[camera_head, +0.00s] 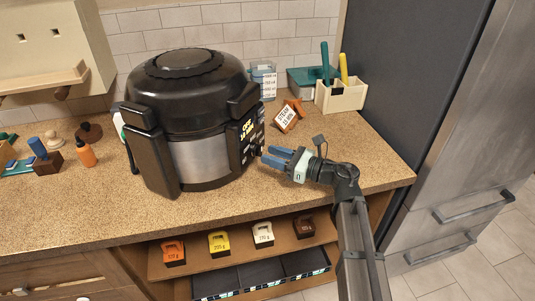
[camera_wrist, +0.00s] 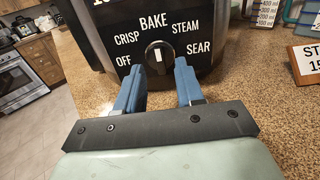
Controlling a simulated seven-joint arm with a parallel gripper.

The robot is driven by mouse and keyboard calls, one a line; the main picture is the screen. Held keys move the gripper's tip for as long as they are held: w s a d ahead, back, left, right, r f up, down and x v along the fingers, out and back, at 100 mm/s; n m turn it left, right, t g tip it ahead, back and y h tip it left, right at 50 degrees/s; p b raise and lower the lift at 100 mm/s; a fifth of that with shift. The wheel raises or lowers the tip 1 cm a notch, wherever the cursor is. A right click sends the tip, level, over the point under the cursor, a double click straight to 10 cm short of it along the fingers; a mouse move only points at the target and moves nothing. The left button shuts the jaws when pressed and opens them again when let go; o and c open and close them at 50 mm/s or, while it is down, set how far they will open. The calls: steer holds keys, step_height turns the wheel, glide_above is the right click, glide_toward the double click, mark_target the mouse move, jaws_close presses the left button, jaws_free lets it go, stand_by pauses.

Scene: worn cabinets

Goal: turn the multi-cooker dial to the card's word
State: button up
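The black multi-cooker (camera_head: 190,110) stands on the counter. Its front panel faces right in the head view. The dial (camera_wrist: 160,58) shows in the wrist view, ringed by OFF, CRISP, BAKE, STEAM and SEAR. Its white mark points up, towards BAKE. The white card (camera_head: 286,118) on an orange stand appears to read STEAM with 15 MIN below; its cut-off edge shows in the wrist view (camera_wrist: 307,60). My gripper (camera_head: 269,157) is open in front of the panel. Its blue fingertips (camera_wrist: 157,72) stand apart either side of the dial's lower part; contact cannot be told.
A measuring jug (camera_head: 263,80) and a cream caddy with coloured handles (camera_head: 341,96) stand behind the card. Coloured weight boxes (camera_head: 219,244) sit on the shelf below. The counter right of my gripper is clear.

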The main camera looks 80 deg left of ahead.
mark_target(256, 150)
steer(key=shift+x, duration=1.1)
jaws_close()
